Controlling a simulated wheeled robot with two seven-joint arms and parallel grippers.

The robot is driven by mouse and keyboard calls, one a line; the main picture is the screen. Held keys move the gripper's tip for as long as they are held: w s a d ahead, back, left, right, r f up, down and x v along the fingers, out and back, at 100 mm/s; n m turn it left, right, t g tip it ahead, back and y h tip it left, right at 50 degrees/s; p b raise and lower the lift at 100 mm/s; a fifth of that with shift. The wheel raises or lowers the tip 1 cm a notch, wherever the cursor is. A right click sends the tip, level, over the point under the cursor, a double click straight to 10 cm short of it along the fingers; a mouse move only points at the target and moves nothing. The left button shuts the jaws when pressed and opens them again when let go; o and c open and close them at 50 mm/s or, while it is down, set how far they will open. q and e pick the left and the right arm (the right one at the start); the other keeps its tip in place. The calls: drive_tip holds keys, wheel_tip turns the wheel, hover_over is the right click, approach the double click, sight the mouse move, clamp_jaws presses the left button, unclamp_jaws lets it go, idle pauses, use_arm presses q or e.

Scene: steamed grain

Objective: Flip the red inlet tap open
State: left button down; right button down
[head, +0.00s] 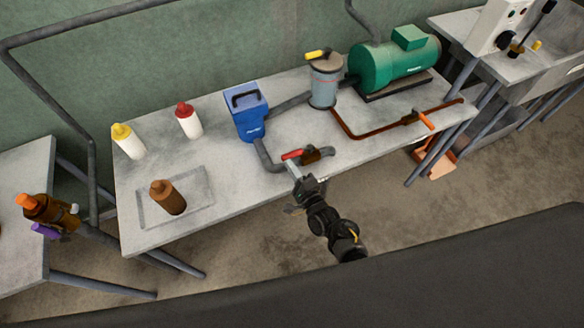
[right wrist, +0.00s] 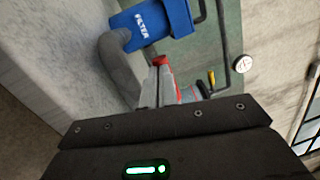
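The red inlet tap handle (head: 292,155) sits on a brown pipe fitting (head: 318,154) near the front edge of the table, beside the grey pipe from the blue filter (head: 247,112). My right gripper (head: 294,170) reaches up from the front, its pale fingertips at or very near the red handle. In the right wrist view, the pale fingers (right wrist: 158,88) stand close together with the red handle (right wrist: 161,61) at their tips. I cannot tell whether they grip it or only touch it. My left gripper is not in view.
A grey cylinder with a yellow tap (head: 323,85) and a green motor (head: 395,62) stand at the back right. A red-brown pipe (head: 375,134) runs to an orange handle (head: 425,119). Bottles (head: 128,142) and a tray (head: 205,187) are on the left.

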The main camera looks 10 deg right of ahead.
drive_tip(key=shift+w+a+r, duration=0.2)
drive_tip(key=shift+a+r, duration=0.05)
drive_tip(key=shift+r, duration=0.1)
drive_tip(key=shift+s+d+f, duration=0.15)
drive_tip(key=shift+s+f, duration=0.15)
drive_tip(key=shift+s, duration=0.15)
drive_tip(key=b+v, duration=0.1)
drive_tip(key=v, duration=0.9)
drive_tip(key=shift+d+b, duration=0.3)
drive_tip(key=shift+b, duration=0.1)
drive_tip(key=shift+s+f, duration=0.1)
drive_tip(key=shift+f, duration=0.05)
